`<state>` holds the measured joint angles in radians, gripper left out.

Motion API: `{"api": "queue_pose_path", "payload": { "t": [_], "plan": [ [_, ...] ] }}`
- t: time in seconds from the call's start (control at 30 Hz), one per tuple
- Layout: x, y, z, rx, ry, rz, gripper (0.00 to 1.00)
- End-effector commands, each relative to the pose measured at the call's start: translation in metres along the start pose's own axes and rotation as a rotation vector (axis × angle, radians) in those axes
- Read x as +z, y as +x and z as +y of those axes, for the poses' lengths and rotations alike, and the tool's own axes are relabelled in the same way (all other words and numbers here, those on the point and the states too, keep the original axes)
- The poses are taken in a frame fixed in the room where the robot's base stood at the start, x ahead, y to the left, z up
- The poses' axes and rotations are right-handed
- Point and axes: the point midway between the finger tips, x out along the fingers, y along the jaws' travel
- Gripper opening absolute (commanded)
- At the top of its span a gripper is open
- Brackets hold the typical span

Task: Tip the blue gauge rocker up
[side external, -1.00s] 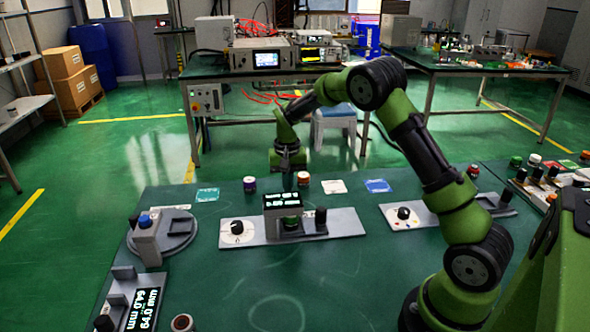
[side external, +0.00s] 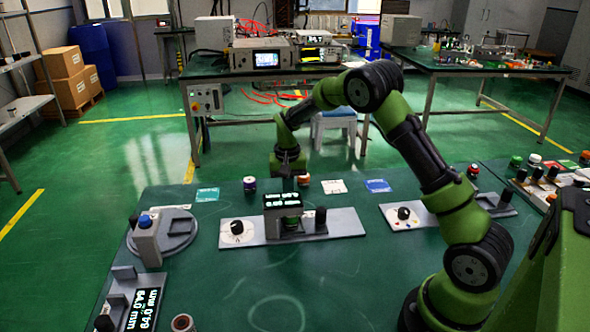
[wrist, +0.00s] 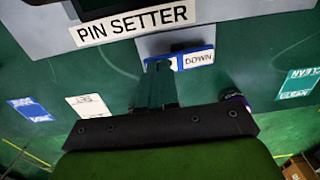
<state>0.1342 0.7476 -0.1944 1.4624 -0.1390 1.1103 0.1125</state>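The blue rocker (wrist: 177,63) shows in the wrist view at the top centre, on a grey plate below the PIN SETTER sign. It bears a white DOWN label on its right part. My gripper (wrist: 158,68) looks shut, its fingers together in one narrow column. The tips are at the rocker's left part and hide some of it; I cannot tell whether they touch. In the side view my gripper (side external: 287,172) points down behind the black display box (side external: 283,203). Its tips and the rocker are hidden there by the box.
A grey panel (side external: 262,236) with a white dial and a black knob carries the display box. Small round pots (side external: 249,184) and flat cards (side external: 334,187) lie near the far edge. A round grey fixture (side external: 176,243) stands left. The front middle of the table is clear.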

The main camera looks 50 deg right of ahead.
Motion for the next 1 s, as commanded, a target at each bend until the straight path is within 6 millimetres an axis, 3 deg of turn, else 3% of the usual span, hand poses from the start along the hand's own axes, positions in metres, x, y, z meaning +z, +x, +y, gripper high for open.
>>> {"api": "queue_pose_path", "payload": {
  "t": [0.5, 1.0],
  "plan": [
    [0.001, 0.005, -0.001, -0.001, -0.001, 0.000, 0.00],
    [0.000, -0.034, -0.001, -0.002, -0.001, 0.002, 0.00]
  ]
}}
